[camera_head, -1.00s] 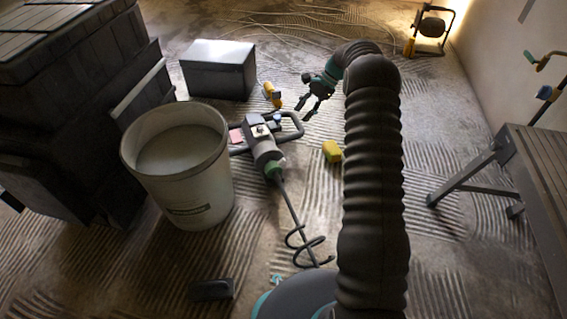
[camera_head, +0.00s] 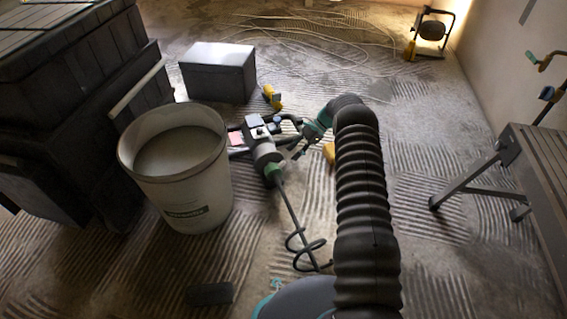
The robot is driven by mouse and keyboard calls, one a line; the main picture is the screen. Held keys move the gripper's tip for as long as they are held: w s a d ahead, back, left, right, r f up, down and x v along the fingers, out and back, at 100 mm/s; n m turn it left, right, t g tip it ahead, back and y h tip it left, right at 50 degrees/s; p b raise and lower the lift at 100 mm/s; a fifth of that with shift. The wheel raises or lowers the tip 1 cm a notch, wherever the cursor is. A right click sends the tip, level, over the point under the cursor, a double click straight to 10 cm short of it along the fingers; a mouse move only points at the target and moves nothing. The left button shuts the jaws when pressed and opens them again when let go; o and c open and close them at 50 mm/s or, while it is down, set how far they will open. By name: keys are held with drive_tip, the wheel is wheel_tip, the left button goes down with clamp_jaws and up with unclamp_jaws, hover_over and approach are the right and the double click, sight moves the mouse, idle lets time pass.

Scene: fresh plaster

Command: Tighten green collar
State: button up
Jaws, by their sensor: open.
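The mixer drill (camera_head: 262,143) lies on the ridged floor right of the bucket, its long paddle shaft (camera_head: 291,212) pointing toward the front. The green collar (camera_head: 272,171) sits where the shaft meets the drill body. It looks unobstructed from here. My gripper (camera_head: 291,154) is open and empty, just above and to the right of the collar. A small gap shows between them in the picture; the exact height is hard to tell. The gripper and my wrist cover part of the drill's right handle.
A white bucket (camera_head: 182,212) of plaster stands left of the drill. A grey box (camera_head: 218,72) and a yellow tool (camera_head: 271,97) are behind. A yellow object (camera_head: 329,152) is partly behind my arm. A trestle (camera_head: 475,180) stands right, a work light (camera_head: 431,30) at the back.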

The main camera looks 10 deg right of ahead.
sight(284, 161)
drive_tip(key=x, duration=0.7)
drive_tip(key=shift+c, duration=0.3)
clamp_jaws()
